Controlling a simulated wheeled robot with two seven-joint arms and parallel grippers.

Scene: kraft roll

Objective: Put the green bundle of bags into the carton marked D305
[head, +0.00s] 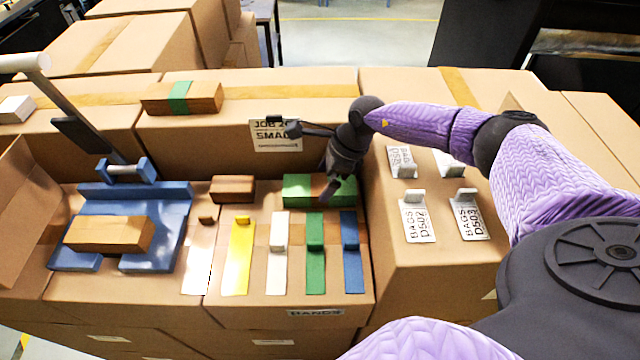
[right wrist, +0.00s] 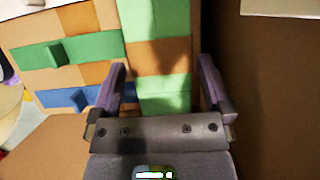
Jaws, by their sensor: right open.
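The green bundle (head: 296,187) with a brown band lies at the back of the front carton. It also shows in the right wrist view (right wrist: 158,20), running lengthwise between my fingers. My right gripper (head: 312,160) is over the bundle and partly hides it. In the right wrist view it (right wrist: 165,88) is open, with one finger on each side of the bundle; I cannot tell whether they touch it. The cards on the right carton (head: 440,262) include one reading D502 (head: 416,221) and one reading D503 (head: 469,217); I read no D305. My left gripper is out of view.
A brown bundle (head: 232,188) lies left of the green one. Yellow (head: 238,258), white (head: 278,266), green (head: 315,268) and blue (head: 352,265) strips lie in front. A blue stand (head: 178,215) holds a brown block (head: 108,234). A green-banded brown bundle (head: 205,98) lies behind.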

